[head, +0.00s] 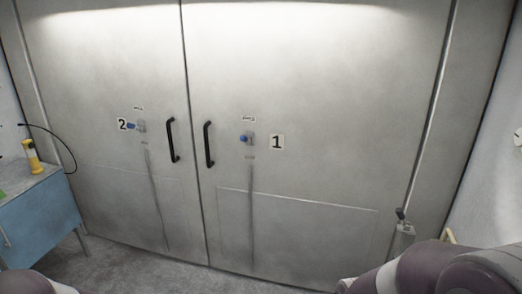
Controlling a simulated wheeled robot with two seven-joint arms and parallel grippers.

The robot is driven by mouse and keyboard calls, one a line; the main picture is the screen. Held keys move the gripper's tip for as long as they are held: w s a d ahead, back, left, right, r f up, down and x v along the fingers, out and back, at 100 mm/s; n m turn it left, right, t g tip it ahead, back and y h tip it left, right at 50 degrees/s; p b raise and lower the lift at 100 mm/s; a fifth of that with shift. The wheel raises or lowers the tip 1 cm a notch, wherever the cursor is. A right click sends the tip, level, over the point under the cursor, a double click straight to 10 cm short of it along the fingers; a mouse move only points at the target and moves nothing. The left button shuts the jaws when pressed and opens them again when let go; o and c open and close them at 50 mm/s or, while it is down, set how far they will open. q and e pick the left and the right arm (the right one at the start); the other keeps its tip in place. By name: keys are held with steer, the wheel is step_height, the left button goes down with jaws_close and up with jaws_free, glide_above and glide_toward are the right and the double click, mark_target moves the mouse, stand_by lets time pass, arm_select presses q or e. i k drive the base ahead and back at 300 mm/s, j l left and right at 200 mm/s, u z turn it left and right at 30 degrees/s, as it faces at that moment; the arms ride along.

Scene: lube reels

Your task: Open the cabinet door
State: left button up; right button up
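A large pale grey metal cabinet with two tall doors fills the view. The left door (90,90) and right door (320,80) meet at a vertical seam and look shut. The left door has a black bar handle (173,140) and a label "2" beside a blue-ended knob (132,126). The right door has a black bar handle (208,145) and a blue-ended knob (245,139) beside a label "1". Parts of my arms show at the bottom left and bottom right corners. Neither gripper is visible, and nothing touches the handles.
A blue cabinet (40,222) stands at the left with a yellow tool (32,156) and a black cable (58,145). A small grey box (402,240) is at the right near the door's lower edge. Grey floor (125,270) is clear before the doors.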

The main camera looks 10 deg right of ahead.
mark_target(32, 223)
steer(key=u, duration=1.35)
steer(key=i+l, duration=0.2)
steer(key=i, duration=0.9)
steer(key=i+l, duration=0.2)
steer(key=i, duration=0.9)
steer(key=i+l+z, duration=0.1)
steer(key=i, duration=1)
steer(key=l, duration=0.1)
